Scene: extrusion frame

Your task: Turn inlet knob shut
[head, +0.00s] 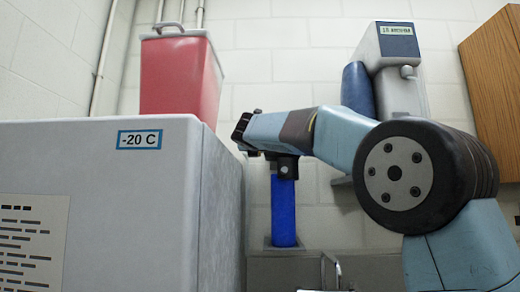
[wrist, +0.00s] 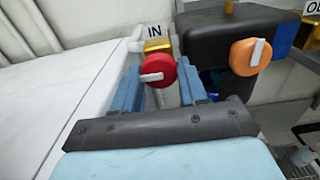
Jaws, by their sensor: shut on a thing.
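The inlet knob is a red round knob (wrist: 157,66) with a white pointer bar, under an "IN" label (wrist: 154,30) in the wrist view. Its bar lies nearly level, with the right end slightly higher. My gripper (wrist: 160,82) has its blue fingers on either side of the red knob and is shut on it. In the head view the end of my gripper (head: 243,132) is near the wall beyond the freezer; the red knob is hidden there. A brass-coloured fitting (wrist: 157,45) sits behind the knob.
An orange knob (wrist: 245,57) with a steep white bar sits right of the red one, on a dark body (wrist: 215,35). A freezer marked -20 C (head: 100,200) stands left, with a red bin (head: 178,75) on top. A dispenser (head: 395,60) hangs on the wall.

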